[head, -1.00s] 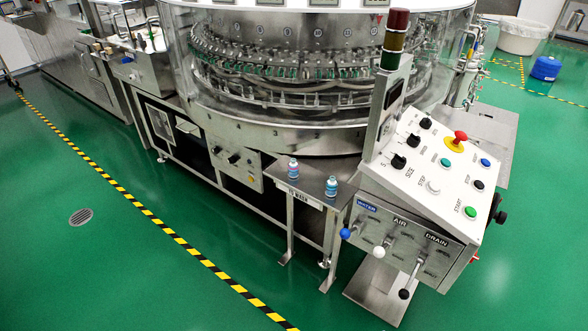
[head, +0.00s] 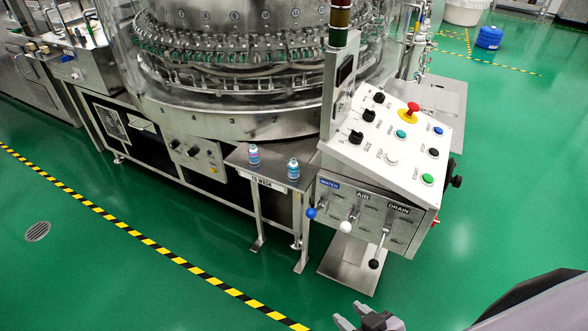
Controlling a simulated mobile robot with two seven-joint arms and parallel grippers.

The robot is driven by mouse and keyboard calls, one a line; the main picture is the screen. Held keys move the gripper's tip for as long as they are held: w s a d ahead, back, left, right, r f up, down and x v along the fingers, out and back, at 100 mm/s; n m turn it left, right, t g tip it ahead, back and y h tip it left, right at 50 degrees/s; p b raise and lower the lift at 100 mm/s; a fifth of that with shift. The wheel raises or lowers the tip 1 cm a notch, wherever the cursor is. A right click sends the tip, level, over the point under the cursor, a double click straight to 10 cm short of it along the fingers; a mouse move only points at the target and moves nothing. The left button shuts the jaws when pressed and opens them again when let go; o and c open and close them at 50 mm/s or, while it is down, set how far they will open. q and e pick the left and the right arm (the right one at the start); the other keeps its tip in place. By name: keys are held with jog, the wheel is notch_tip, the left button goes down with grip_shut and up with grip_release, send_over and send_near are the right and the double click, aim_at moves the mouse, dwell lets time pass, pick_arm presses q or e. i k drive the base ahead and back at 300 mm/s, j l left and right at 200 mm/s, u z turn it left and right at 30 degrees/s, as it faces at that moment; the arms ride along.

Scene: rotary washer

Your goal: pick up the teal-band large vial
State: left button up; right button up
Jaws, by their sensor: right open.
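Two small vials stand upright on the steel side shelf (head: 272,171) at the front of the washer. The right vial (head: 293,169) looks teal-blue all over and matches the teal-band vial. The left vial (head: 254,156) shows a pinkish-purple band. Their sizes are hard to tell apart from here. My right gripper (head: 352,314) shows at the bottom edge, open and empty, well below and in front of the shelf and apart from both vials. Part of it is cut off by the frame. My left gripper is not in view.
The control panel (head: 392,140) with knobs and a red button stands right of the shelf. Its lever handles (head: 347,226) stick out in front. The round washer (head: 240,115) rises behind. Green floor (head: 190,285) is clear in front, with a striped line (head: 165,250).

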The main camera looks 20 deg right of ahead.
aim_at(293, 165)
jog(key=i+l, duration=0.1)
jog(key=l, duration=0.65)
jog(key=i+l+z, duration=0.1)
jog(key=l, duration=0.3)
jog(key=i+l, duration=0.15)
jog(key=l, duration=0.2)
jog(key=i+l, duration=0.2)
jog(key=l, duration=0.2)
jog(key=i+l, duration=0.15)
jog(key=l, duration=0.2)
jog(key=i+l, duration=0.15)
jog(key=l, duration=0.25)
jog(key=z, duration=0.05)
